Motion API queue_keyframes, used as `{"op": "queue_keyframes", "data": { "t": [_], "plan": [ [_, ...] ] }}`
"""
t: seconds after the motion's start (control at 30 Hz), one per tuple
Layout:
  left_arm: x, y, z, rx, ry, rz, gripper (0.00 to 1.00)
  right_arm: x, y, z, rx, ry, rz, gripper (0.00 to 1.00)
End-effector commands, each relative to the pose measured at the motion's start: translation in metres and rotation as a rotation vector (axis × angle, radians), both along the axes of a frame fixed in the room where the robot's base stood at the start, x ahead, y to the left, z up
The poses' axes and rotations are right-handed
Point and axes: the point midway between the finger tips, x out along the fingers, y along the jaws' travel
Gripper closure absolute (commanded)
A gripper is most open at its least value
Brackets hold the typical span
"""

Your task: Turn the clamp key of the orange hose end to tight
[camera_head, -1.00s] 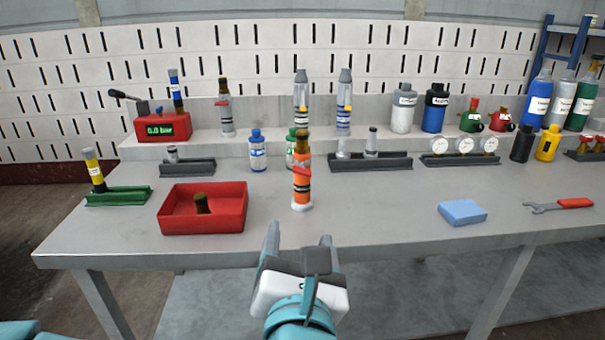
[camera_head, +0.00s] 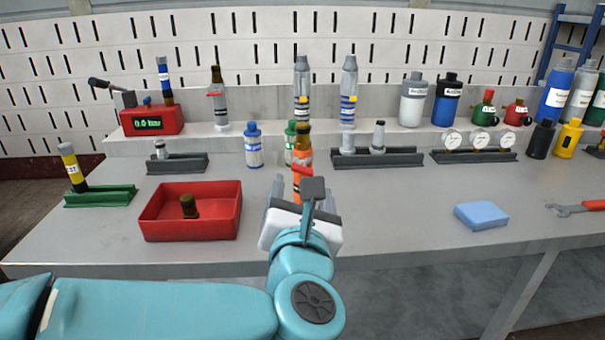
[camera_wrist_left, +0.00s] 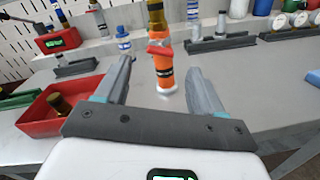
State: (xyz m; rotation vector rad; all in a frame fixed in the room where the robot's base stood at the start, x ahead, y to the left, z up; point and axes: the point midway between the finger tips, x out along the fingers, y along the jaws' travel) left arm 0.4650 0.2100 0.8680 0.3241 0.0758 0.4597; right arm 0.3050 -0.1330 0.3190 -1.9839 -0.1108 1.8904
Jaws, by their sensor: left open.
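The orange hose end (camera_head: 301,163) stands upright near the middle of the grey bench, with a brown top and black bands. It also shows in the left wrist view (camera_wrist_left: 164,68). A red-orange clamp key (camera_wrist_left: 160,46) sits on its upper part, just below the brown top. My left gripper (camera_head: 303,195) is in front of the hose end, and its two fingers (camera_wrist_left: 160,78) are open and apart, with the hose end beyond and between them in the picture. In the head view the gripper hides the lower part of the hose end. My right gripper is not in view.
A red tray (camera_head: 190,232) with a brown piece inside stands to the left. A blue block (camera_head: 481,215) and a wrench (camera_head: 575,208) lie to the right. A green bottle (camera_head: 290,143) and grey racks (camera_head: 376,158) stand behind.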

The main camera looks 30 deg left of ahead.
Motion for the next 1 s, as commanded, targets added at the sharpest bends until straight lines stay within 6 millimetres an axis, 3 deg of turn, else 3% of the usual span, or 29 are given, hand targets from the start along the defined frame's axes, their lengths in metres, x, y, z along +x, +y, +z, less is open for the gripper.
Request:
{"op": "queue_keyframes", "data": {
  "t": [0.2,0.33,0.77,0.93,1.0],
  "plan": [
    [0.044,0.023,-0.002,0.000,0.002,0.004,0.32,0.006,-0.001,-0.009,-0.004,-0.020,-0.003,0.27],
    [0.061,0.031,-0.001,0.000,0.002,0.003,0.32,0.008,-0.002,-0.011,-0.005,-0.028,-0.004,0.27],
    [0.073,0.036,0.000,0.000,0.000,-0.001,0.32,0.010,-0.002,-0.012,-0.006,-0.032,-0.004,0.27],
    [0.073,0.036,0.000,0.000,0.000,-0.001,0.87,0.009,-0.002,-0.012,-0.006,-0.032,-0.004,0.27],
    [0.073,0.036,0.000,0.000,0.000,-0.001,0.88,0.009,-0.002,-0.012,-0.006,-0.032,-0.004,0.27]
  ]
}}
